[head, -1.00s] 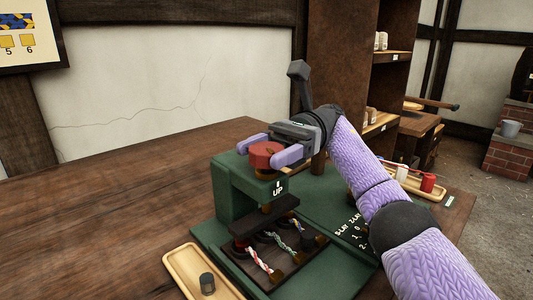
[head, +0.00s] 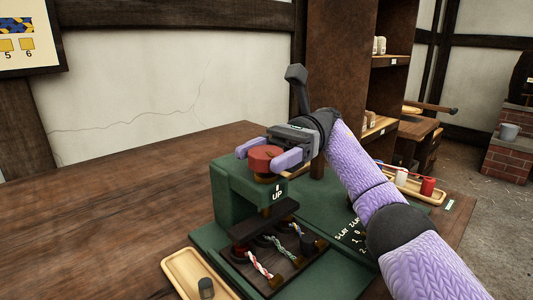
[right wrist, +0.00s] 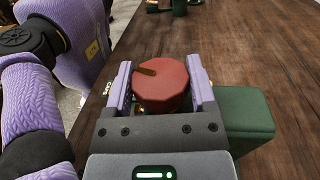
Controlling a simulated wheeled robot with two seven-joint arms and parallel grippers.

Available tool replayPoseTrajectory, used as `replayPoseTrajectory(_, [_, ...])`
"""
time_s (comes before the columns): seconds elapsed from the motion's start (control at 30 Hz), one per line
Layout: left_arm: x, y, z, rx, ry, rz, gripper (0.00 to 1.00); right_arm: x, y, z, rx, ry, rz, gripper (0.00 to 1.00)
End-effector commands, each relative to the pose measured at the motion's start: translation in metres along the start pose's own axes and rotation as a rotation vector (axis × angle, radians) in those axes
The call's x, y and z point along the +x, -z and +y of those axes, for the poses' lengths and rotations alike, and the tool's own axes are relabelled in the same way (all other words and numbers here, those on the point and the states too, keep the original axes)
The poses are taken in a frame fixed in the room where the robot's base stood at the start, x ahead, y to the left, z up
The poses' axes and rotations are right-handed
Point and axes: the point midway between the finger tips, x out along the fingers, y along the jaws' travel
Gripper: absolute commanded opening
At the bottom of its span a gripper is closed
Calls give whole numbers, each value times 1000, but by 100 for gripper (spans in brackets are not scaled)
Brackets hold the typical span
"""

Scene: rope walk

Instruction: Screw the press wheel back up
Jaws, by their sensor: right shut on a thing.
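The red press wheel (head: 265,158) sits on top of the green press (head: 232,190), above a label reading UP with an arrow. It also shows in the right wrist view (right wrist: 162,88), with a brown mark on its top. My right gripper (head: 272,157) is shut on the wheel, one finger on each side of it. Under the press head, a dark plate (head: 263,222) stands above a dark block (head: 270,270) with several twisted rope strands (head: 258,264). My left gripper is not in view.
A wooden tray (head: 182,272) with a small dark cylinder (head: 206,287) lies at the front left. A tray with red and white spools (head: 427,186) is at the right. The left of the table (head: 90,225) is clear. A shelf stands behind.

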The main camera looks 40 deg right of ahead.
Motion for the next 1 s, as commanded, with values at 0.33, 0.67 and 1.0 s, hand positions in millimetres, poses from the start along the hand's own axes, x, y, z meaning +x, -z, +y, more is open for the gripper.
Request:
replayPoseTrajectory(0.33, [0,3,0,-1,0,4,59,0,1,0,3,-1,2,100])
replayPoseTrajectory(0.67, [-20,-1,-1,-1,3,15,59,0,-58,2,-7,2,5,100])
replayPoseTrajectory(1.0, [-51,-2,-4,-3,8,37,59,1,-100,1,0,-4,4,100])
